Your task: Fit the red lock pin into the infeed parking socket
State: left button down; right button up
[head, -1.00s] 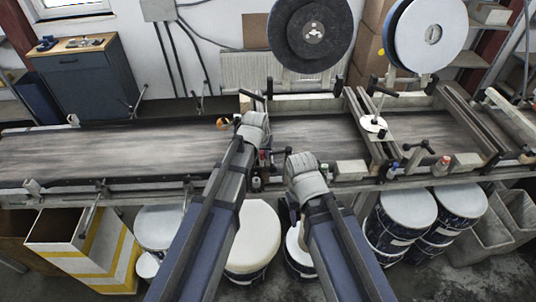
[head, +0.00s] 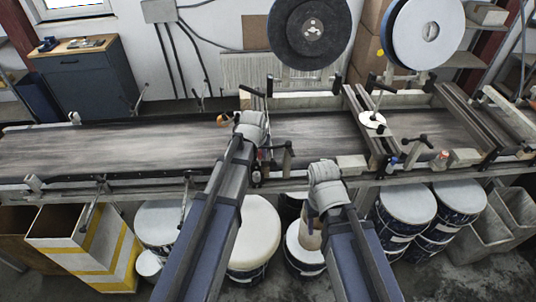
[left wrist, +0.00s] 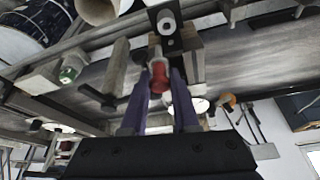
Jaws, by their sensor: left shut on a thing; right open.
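The red lock pin (left wrist: 158,78) is between the two purple fingers of my left gripper (left wrist: 163,88) in the left wrist view, and the gripper is shut on it. Just beyond the pin's tip is a dark plate with a round, pale-rimmed hole (left wrist: 166,24); it looks like a socket, but I cannot tell if it is the infeed one. The pin looks apart from the hole. In the head view my left gripper (head: 250,128) is over the conveyor's front rail, its fingers mostly hidden by the wrist. My right gripper (head: 314,212) is open, in front of the rail.
The conveyor belt (head: 120,146) runs left and right behind the rail. A black clamp handle (head: 288,150) stands just right of my left gripper. Drums (head: 254,232) stand below the rail. A white disc (head: 372,120) sits on the crossbar at right.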

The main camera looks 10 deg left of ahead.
pick_arm(q)
jog(key=shift+a+r, duration=0.25)
jog(key=shift+a, duration=0.55)
pick_arm(e)
jog(key=shift+s+d+r, duration=0.2)
jog(key=shift+d, duration=0.15)
pick_arm(q)
jog(key=shift+f, duration=0.1)
jog(key=shift+f+b, duration=2.35)
jog(key=shift+f, duration=0.1)
pick_arm(e)
jog(key=shift+f, duration=2.5)
pick_arm(q)
jog(key=shift+f+b, duration=1.95)
jog(key=shift+b, duration=0.05)
pick_arm(e)
jog(key=shift+f, duration=2)
pick_arm(q)
jog(key=c, duration=0.6)
grip_release()
jog(key=shift+r, duration=0.15)
pick_arm(e)
jog(key=shift+r, duration=0.15)
pick_arm(q)
jog(key=p+v, duration=0.7)
jog(key=shift+r, duration=0.25)
pick_arm(e)
notch_tip(320, 180, up, 7)
pick_arm(q)
jog(key=shift+s, duration=0.15)
